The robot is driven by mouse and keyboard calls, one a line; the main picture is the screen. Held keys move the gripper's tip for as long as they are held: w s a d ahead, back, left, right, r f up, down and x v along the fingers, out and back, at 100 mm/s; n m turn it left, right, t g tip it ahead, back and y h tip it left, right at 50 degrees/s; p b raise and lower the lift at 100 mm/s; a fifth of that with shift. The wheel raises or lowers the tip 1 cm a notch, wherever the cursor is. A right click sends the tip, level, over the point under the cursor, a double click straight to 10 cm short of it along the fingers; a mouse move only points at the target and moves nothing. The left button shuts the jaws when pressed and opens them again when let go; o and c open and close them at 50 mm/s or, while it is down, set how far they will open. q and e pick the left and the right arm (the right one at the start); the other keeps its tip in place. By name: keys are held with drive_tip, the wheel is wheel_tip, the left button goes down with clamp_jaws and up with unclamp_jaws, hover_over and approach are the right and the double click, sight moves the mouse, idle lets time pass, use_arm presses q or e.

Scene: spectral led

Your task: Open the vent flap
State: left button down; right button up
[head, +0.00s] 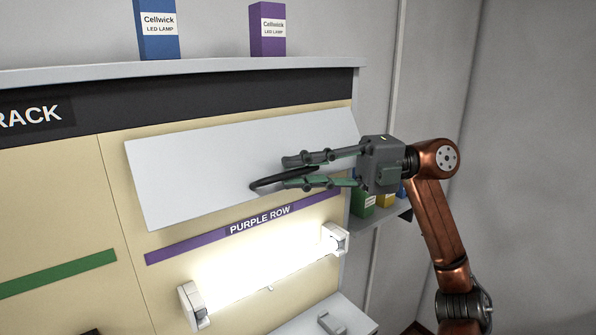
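The vent flap (205,175) is a wide pale grey panel on the cream rack front, above the purple strip labelled "PURPLE ROW". Its lower right side reaches past the rack's side edge, so it looks tilted outward at the bottom. A black bar handle (262,185) sits low on the flap. My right gripper (286,171) comes in from the right, with one finger above the handle and one below. The fingers are apart with a visible gap; firm contact cannot be made out. The fingers hide part of the handle and the flap's lower edge. My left gripper is not in view.
A glowing lamp tube (262,268) sits in white end holders below the flap. A blue box (157,28) and a purple box (267,30) stand on the rack top. Small boxes, one green (362,203), stand on a side shelf behind my gripper. A bare wall is at right.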

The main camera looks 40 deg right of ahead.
drive_tip(key=v, duration=1.1)
drive_tip(key=shift+d, duration=0.35)
drive_tip(key=shift+s, duration=0.15)
